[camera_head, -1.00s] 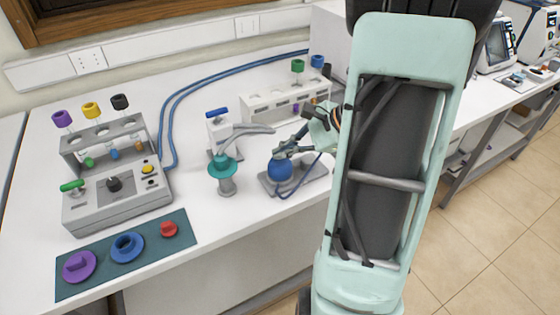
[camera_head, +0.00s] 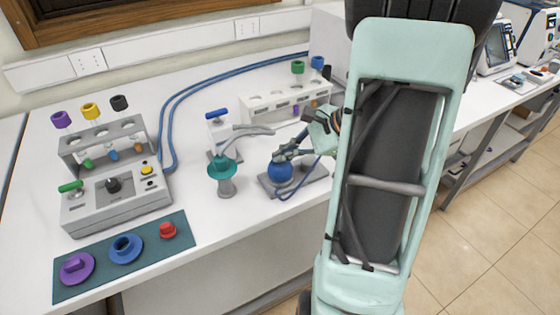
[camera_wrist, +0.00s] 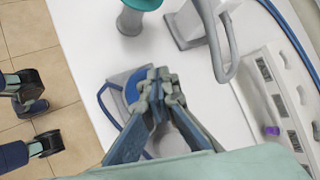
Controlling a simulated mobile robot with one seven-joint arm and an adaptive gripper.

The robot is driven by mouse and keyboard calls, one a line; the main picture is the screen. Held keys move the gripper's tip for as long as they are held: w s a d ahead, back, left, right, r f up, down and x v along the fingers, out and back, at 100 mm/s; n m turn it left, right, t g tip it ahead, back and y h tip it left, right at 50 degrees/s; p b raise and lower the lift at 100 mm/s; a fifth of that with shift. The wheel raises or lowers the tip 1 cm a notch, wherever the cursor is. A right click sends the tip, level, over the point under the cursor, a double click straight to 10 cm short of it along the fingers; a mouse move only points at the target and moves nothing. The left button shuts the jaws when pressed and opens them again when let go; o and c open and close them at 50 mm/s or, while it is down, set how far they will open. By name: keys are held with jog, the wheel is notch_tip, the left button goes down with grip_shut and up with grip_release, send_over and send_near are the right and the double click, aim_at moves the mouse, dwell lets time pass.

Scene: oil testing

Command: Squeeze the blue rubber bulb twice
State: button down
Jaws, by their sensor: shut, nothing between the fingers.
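The blue rubber bulb (camera_head: 280,173) sits on a grey base plate (camera_head: 312,178) on the white bench. My gripper (camera_head: 280,155) is over the bulb, with its fingers at the bulb's top. In the wrist view the fingertips of my gripper (camera_wrist: 158,80) are together and cover much of the bulb; part of the bulb (camera_wrist: 132,88) shows to their left. The fingers are shut with nothing between them. Whether they touch the bulb cannot be told.
A teal-topped grey stand (camera_head: 223,172) is left of the bulb. A white dispenser with a blue handle (camera_head: 220,135) stands behind it. A white rack (camera_head: 285,103) is at the back. A control box (camera_head: 115,190) and a dark green mat (camera_head: 100,272) are at the left.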

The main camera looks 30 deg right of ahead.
aim_at(283, 163)
jog(key=shift+f+b, duration=0.5)
jog(key=shift+f, duration=0.05)
dwell(0.6)
jog(key=shift+r+p, duration=1)
jog(key=shift+r, duration=0.35)
jog(key=shift+r+p, duration=1.8)
jog(key=shift+r, duration=0.7)
